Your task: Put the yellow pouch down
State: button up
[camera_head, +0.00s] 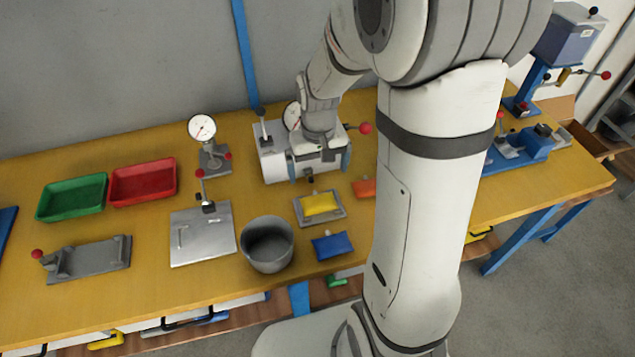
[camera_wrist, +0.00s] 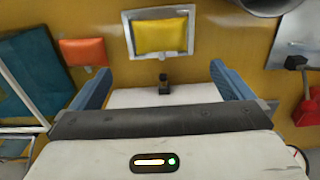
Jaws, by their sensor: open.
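The yellow pouch (camera_head: 320,204) lies flat in a shallow grey tray (camera_head: 301,217) on the yellow workbench. In the wrist view the yellow pouch (camera_wrist: 160,36) shows whole inside the rim of the tray (camera_wrist: 129,32), ahead of my fingertips. My gripper (camera_wrist: 161,72) is open, its two blue fingers wide apart with nothing held between them. In the head view my gripper (camera_head: 319,172) is just behind the pouch, apart from it, in front of a white machine. The arm hides part of that machine.
A blue pouch (camera_head: 332,245) lies in front of the tray, and an orange pouch (camera_head: 364,188) to its right. A grey bucket (camera_head: 267,245) stands left. Red (camera_head: 143,182) and green (camera_head: 72,198) trays, a dial gauge (camera_head: 202,129) and a metal plate fixture (camera_head: 203,236) are farther left.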

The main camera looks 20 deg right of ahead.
jog(key=s+r+t, duration=0.2)
jog(key=s+r, duration=1)
jog(key=s, duration=0.2)
jog(key=shift+t, duration=0.4)
